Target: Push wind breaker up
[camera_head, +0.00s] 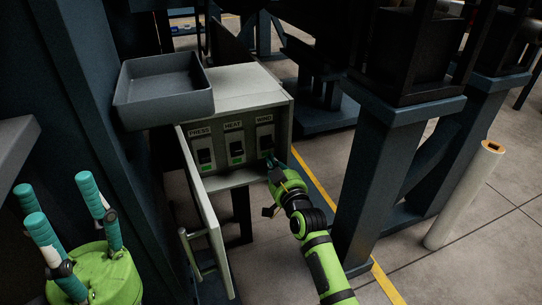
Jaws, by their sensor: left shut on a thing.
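The wind breaker (265,138) is the rightmost of three black switches in a grey breaker box, under a label that is partly legible. My right gripper (272,160) is at its lower part and appears to touch it. The fingers are small and partly hidden, so their opening is unclear.
The press breaker (205,156) and heat breaker (237,149) sit left of the wind breaker. The box door (205,225) hangs open at the left. A dark blue post (375,180) stands close right of my right arm.

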